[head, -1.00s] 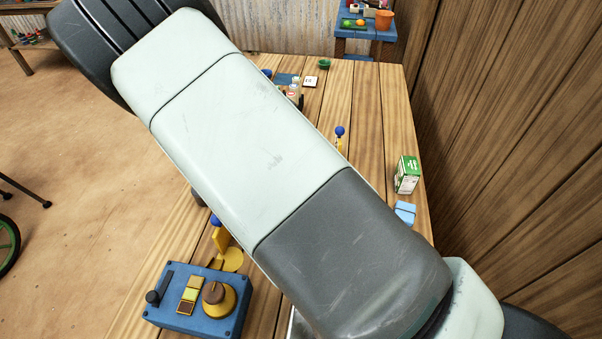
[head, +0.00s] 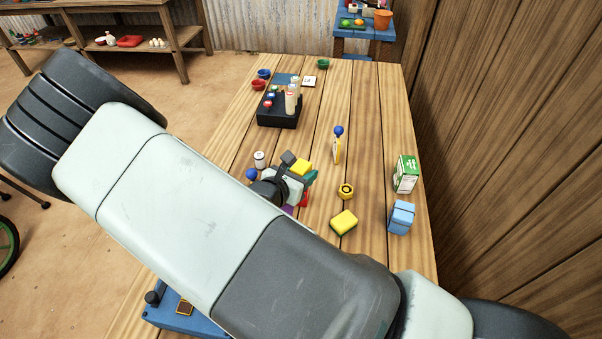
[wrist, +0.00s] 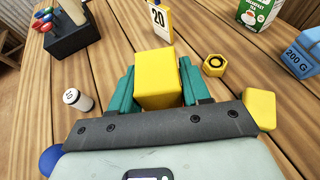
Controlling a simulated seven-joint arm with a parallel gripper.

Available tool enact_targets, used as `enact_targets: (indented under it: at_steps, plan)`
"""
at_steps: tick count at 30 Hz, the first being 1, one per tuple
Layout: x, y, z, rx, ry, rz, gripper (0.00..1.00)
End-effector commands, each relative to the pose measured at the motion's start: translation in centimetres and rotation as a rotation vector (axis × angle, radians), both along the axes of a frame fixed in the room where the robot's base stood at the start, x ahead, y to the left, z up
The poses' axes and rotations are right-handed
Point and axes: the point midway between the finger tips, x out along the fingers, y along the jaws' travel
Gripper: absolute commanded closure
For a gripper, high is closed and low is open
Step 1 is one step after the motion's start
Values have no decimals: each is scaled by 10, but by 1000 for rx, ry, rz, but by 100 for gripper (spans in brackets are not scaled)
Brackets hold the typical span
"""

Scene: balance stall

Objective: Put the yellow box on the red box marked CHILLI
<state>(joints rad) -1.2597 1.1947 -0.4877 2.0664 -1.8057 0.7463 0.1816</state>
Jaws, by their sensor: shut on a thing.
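The yellow box (wrist: 156,80) is between the teal fingers of my gripper (wrist: 158,88) in the wrist view. My gripper (head: 300,169) is shut on it. In the head view the yellow box (head: 301,167) shows at the gripper's far end, over the middle of the table. A small patch of red (head: 304,199) shows just below and beside the gripper in the head view. It may be the red box, but my gripper hides most of it and no CHILLI marking can be read. No red box shows in the wrist view.
A yellow sponge-like block (head: 344,223), a yellow hexagonal piece (head: 346,190), a blue 200 G block (head: 401,217) and a green tea box (head: 406,174) stand to the right. A white jar (head: 259,159) is left. A black rack (head: 279,112) and a yellow number stand (head: 337,149) are beyond.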

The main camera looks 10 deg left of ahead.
Motion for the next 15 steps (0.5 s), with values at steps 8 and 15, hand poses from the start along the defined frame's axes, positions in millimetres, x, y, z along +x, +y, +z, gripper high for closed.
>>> enact_targets:
  at_steps: [8, 15]
  plan:
    - [0, 0, -4, 2, -1, -1, 85]
    - [0, 0, -8, 2, -1, -1, 43]
